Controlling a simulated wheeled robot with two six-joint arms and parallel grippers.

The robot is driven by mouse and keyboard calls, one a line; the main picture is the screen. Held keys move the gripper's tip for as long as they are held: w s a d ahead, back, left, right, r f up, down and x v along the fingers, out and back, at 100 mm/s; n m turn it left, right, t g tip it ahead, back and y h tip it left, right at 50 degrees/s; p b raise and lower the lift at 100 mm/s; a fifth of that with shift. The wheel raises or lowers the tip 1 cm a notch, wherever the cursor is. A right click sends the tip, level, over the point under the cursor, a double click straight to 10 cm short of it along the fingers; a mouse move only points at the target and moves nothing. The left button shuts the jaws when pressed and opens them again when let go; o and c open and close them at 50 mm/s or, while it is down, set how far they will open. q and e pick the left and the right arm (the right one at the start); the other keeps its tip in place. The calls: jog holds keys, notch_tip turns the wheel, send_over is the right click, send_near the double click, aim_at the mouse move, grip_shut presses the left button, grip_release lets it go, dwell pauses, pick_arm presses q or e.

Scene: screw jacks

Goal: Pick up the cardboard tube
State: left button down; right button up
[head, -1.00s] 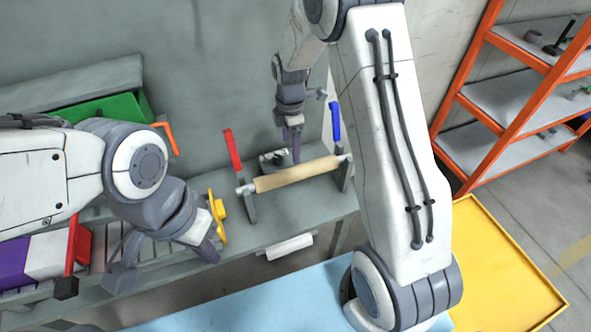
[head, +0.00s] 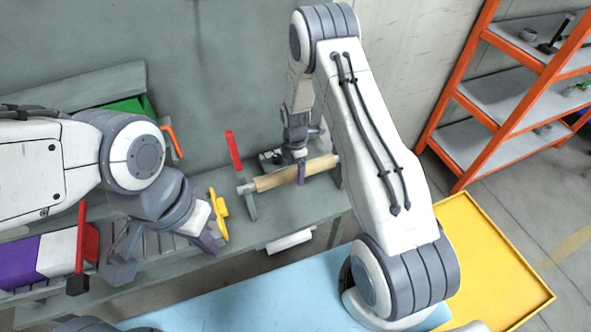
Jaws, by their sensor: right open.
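The tan cardboard tube (head: 277,180) lies on a rod held between two upright supports on the grey bench. The left support has a red handle (head: 233,150). The right support is partly hidden by my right arm. My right gripper (head: 301,176) points down at the tube's right half, and one finger shows in front of the tube. It is open; the far finger is hidden. My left gripper (head: 165,262) is at the left over the bench's front part, apart from the tube. Its two fingers look spread, with nothing seen between them.
A yellow part (head: 219,214) stands beside my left gripper. A red-handled clamp (head: 86,240) and a purple and white box (head: 45,257) are at the left. Orange shelves (head: 500,90) stand at the right.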

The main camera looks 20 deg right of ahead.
jog(key=shift+f, duration=0.1)
grip_shut()
dwell(0.4)
